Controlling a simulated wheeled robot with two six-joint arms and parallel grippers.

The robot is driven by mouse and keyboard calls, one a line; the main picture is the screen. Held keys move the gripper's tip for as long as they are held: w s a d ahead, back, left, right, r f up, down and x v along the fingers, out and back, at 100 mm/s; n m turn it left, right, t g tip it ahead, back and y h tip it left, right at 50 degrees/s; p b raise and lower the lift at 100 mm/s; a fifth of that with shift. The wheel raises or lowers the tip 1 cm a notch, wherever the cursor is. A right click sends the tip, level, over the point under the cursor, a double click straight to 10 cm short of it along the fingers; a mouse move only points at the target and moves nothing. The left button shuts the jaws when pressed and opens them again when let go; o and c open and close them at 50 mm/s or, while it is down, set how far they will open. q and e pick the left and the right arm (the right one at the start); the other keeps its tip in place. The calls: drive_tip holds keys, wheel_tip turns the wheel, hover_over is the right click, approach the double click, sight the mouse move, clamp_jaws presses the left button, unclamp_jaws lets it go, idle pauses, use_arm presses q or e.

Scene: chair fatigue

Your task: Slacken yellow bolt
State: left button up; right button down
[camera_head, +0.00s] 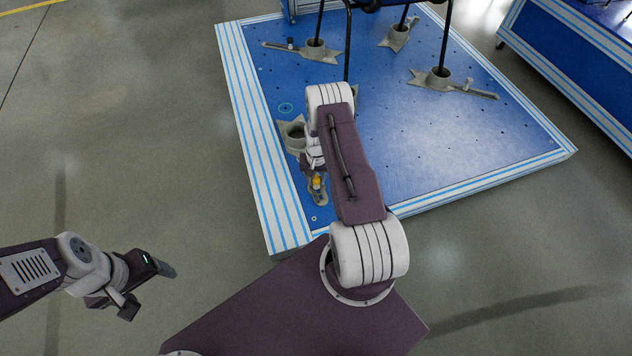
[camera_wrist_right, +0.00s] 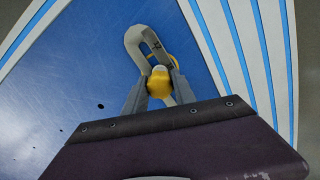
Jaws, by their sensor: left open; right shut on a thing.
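The yellow bolt (camera_wrist_right: 159,82) is between the fingertips of my right gripper (camera_wrist_right: 156,88) in the right wrist view, with the fingers shut on it. The bolt sits at a grey slotted clamp (camera_wrist_right: 135,38) on the blue platform. In the head view the yellow bolt (camera_head: 317,182) shows small beside my right arm, near the platform's front left edge. My right arm hides part of the clamp and the right gripper there. My left gripper (camera_head: 150,285) is open and empty over the floor at the lower left, well away from the platform.
The blue platform (camera_head: 440,140) has striped edges and small holes. Several grey foot clamps (camera_head: 316,50) hold the black chair legs (camera_head: 446,40) at the back. Another blue platform (camera_head: 580,50) stands at the upper right. The grey floor (camera_head: 130,130) on the left is clear.

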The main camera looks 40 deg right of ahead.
drive_tip(key=n, duration=0.5)
drive_tip(key=shift+n, duration=0.4)
drive_tip(key=c, duration=1)
unclamp_jaws()
drive_tip(key=shift+c, duration=0.2)
drive_tip(key=m, duration=0.3)
drive_tip(key=shift+m+p, duration=0.3)
drive_tip(key=shift+p, duration=0.1)
drive_tip(key=m, duration=0.8)
drive_tip(key=shift+m, duration=0.3)
